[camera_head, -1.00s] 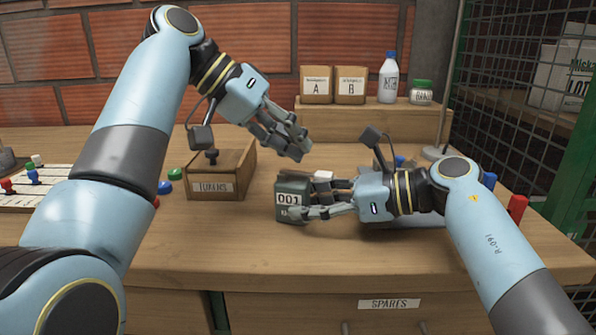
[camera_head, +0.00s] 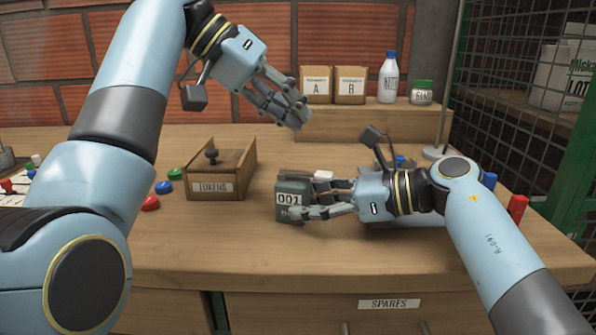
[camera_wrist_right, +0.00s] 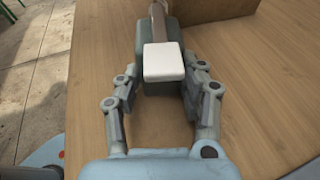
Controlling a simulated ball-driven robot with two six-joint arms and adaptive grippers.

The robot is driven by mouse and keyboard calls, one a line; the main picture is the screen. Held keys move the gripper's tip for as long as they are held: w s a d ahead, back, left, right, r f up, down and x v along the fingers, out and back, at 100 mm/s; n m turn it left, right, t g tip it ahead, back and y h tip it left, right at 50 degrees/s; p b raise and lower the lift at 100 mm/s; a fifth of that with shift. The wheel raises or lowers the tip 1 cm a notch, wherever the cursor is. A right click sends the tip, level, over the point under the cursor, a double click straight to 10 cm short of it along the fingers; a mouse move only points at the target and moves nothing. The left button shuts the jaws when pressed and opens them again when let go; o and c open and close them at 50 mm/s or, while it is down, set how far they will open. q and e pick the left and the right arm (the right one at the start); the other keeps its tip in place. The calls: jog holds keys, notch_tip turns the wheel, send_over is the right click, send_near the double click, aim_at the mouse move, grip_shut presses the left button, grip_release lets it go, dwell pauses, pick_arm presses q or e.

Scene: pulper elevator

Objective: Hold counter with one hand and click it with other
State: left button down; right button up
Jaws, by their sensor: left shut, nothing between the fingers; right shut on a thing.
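The counter (camera_head: 291,187) is a dark green box on the tabletop with a front plate reading 001 and a white button (camera_head: 323,175) on it. My right gripper (camera_head: 308,200) is shut on the counter from the right. In the right wrist view the fingers (camera_wrist_right: 159,85) lie on both sides of the counter (camera_wrist_right: 152,38), with the white button (camera_wrist_right: 163,62) facing the camera. My left gripper (camera_head: 297,116) is shut and empty, in the air above and behind the counter. It is clear of the button.
A wooden TOKENS box (camera_head: 222,171) with a dark knob stands left of the counter. Red, blue and green tokens (camera_head: 164,187) lie beside it. A wooden shelf (camera_head: 375,122) at the back bears two bags, a bottle and a jar. A red peg (camera_head: 517,208) stands at right.

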jog(key=o, duration=0.9)
jog(key=shift+o, duration=0.2)
